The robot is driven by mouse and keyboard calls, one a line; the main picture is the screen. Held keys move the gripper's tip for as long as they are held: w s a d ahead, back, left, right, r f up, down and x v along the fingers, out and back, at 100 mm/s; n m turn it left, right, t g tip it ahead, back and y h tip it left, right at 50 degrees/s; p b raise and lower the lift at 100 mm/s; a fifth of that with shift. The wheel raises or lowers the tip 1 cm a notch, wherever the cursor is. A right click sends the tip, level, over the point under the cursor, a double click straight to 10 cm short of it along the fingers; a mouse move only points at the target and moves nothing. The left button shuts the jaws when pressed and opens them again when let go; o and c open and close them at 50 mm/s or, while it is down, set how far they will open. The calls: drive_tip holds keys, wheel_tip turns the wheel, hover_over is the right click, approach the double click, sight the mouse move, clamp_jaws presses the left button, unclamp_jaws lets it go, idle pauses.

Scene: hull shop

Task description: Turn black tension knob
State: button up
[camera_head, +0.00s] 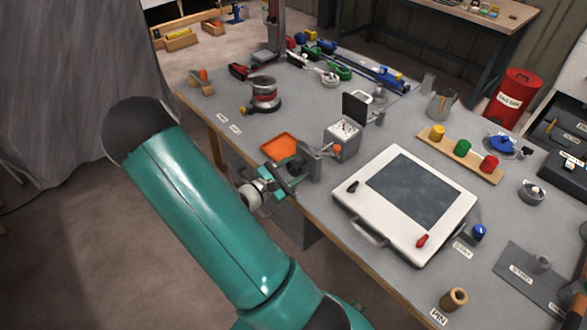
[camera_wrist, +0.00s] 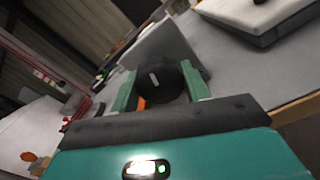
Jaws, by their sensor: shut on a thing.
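The black tension knob (camera_wrist: 168,82) is round with a pale mark on its face. In the wrist view it sits between the two green fingers of my gripper (camera_wrist: 160,92), which is shut on it. In the head view my gripper (camera_head: 277,183) is at the near left edge of the workbench, beside a small grey fixture (camera_head: 313,163). The knob is mostly hidden there by the gripper, and I cannot tell how far it is turned.
An orange tray (camera_head: 279,146) lies just behind my gripper. A white panel (camera_head: 444,190) with a dark screen is to the right on the workbench (camera_head: 310,105). A grey box with an open lid (camera_head: 341,142) stands behind. The floor to the left is clear.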

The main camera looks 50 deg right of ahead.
drive_tip(key=o, duration=1)
drive_tip(key=shift+a, duration=0.15)
drive_tip(key=v, duration=1.3)
drive_tip(key=shift+w+a, duration=0.1)
drive_tip(key=shift+a, duration=0.2)
drive_tip(key=s+a+r+m+t+y, duration=0.2)
drive_tip(key=a+r+m+t+y, duration=0.1)
drive_tip(key=a+r+y, duration=0.3)
drive_tip(key=s+a+r+m+t+y, duration=0.2)
drive_tip(key=a+r+y, duration=0.3)
drive_tip(key=a+r, duration=0.4)
drive_tip(key=s+a+r+m+t+y, duration=0.2)
drive_tip(key=a+r+m+t+y, duration=0.2)
drive_tip(key=r, duration=0.5)
drive_tip(key=shift+a+r+m+t+y, duration=0.1)
drive_tip(key=shift+a+m+t+y, duration=0.35)
drive_tip(key=shift+a+y, duration=1.15)
